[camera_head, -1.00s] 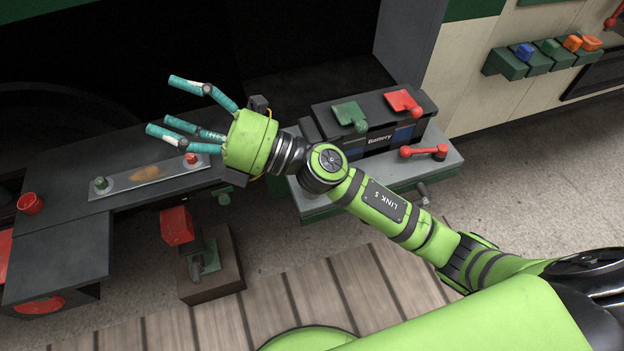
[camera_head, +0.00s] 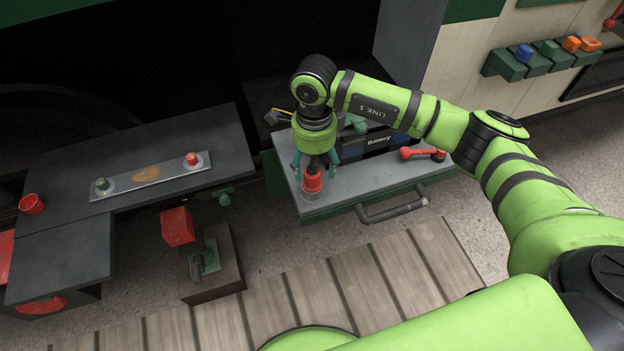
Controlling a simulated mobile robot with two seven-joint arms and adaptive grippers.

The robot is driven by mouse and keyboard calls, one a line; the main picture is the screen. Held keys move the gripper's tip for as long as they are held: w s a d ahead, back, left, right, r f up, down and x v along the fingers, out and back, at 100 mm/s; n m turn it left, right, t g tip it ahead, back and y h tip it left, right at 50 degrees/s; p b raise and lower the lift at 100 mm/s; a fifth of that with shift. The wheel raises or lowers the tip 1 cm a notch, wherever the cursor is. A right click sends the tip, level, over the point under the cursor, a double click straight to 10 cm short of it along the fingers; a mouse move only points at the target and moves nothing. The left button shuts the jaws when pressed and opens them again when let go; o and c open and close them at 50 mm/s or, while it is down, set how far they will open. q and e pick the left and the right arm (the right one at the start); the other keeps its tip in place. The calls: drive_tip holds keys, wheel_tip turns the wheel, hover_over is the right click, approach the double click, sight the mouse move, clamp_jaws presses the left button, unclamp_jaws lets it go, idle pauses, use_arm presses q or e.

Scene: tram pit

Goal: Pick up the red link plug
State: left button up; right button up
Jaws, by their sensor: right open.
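The red link plug (camera_head: 312,181) stands upright on the left part of the grey tray top (camera_head: 345,184) in front of the battery. My right gripper (camera_head: 315,164) points down directly above it. Its teal fingers are open and spread on either side of the plug's upper part. Whether the fingers touch the plug cannot be told. My left gripper is not in view.
The battery (camera_head: 378,142) stands close behind the gripper, partly hidden by my right arm. A red lever (camera_head: 423,154) lies on the tray at right. A dark bench (camera_head: 140,150) with a metal strip is at left. A red-headed block stand (camera_head: 212,272) sits below it.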

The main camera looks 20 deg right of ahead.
sight(313, 167)
drive_tip(key=f, duration=0.4)
drive_tip(key=shift+a+f+p, duration=0.2)
drive_tip(key=shift+p, duration=0.1)
drive_tip(key=c, duration=1.3)
drive_tip(key=shift+r, duration=0.1)
drive_tip(key=shift+w+r, duration=0.1)
drive_tip(key=shift+r, duration=0.5)
wheel_tip(313, 167, up, 3)
drive_tip(key=shift+f+b, duration=0.1)
drive_tip(key=shift+b, duration=0.3)
drive_tip(key=s+d+r+b, duration=0.1)
drive_tip(key=s+d+r, duration=0.6)
drive_tip(key=d, duration=0.2)
drive_tip(key=shift+s, duration=0.25)
drive_tip(key=shift+f, duration=0.1)
